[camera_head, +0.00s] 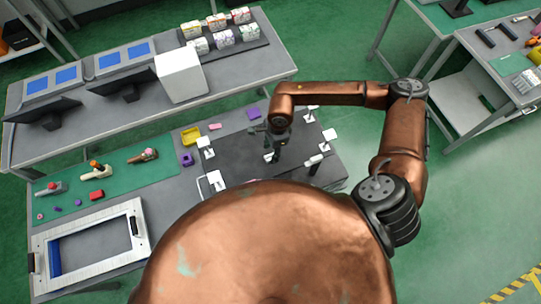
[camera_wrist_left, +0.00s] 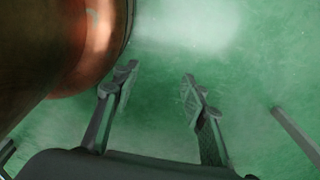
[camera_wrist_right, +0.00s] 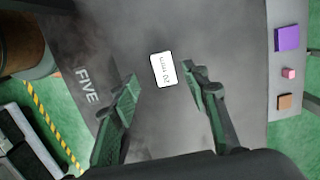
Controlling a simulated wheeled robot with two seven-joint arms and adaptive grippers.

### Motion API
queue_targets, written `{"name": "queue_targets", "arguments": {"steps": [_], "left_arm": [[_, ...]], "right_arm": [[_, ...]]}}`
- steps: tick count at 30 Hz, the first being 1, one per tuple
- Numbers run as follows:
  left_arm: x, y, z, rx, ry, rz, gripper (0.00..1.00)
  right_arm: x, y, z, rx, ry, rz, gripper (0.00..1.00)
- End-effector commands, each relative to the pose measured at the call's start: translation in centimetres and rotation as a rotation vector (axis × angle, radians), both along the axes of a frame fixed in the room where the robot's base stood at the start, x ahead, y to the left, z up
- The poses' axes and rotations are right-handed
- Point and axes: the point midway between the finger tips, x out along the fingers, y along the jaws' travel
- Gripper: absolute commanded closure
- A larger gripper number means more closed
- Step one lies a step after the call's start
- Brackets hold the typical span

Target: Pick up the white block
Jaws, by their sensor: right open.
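The white block (camera_wrist_right: 163,70) lies on the dark grey tabletop in the right wrist view, with printed text that looks like "20 mm" on its top. In the head view a small white patch (camera_head: 268,157) beside the gripper appears to be it, partly hidden. My right gripper (camera_wrist_right: 160,77) is open and empty, pointing down at the table. The block shows between and just beyond its fingertips; I see no contact. In the head view the right gripper (camera_head: 272,146) is over the dark panel. My left gripper (camera_wrist_left: 158,80) is open and empty above green floor, outside the head view.
White-topped fixtures stand around the dark panel (camera_head: 228,155), at left (camera_head: 205,143) and right (camera_head: 329,135). In the right wrist view, a purple block (camera_wrist_right: 287,39) and smaller blocks sit along the right edge.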

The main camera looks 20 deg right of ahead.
Motion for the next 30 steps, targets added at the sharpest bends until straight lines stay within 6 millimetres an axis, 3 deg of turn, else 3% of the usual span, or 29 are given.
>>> {"name": "queue_targets", "arguments": {"steps": [4,9,19,30], "left_arm": [[-0.9,0.1,0.6,0.001,0.012,0.002,0.60],[-0.1,0.0,0.8,0.000,0.002,0.000,0.60],[1.8,-0.1,1.0,-0.002,-0.023,-0.005,0.60],[0.7,0.0,0.9,0.000,-0.009,-0.002,0.60]], "right_arm": [[0.2,-0.4,-2.0,-0.001,0.003,-0.003,0.58],[0.3,-0.4,-4.2,0.001,0.002,-0.004,0.58],[0.3,-0.4,-4.9,0.000,0.001,-0.005,0.59],[0.3,-0.4,-4.9,0.000,0.001,-0.005,0.84]]}}
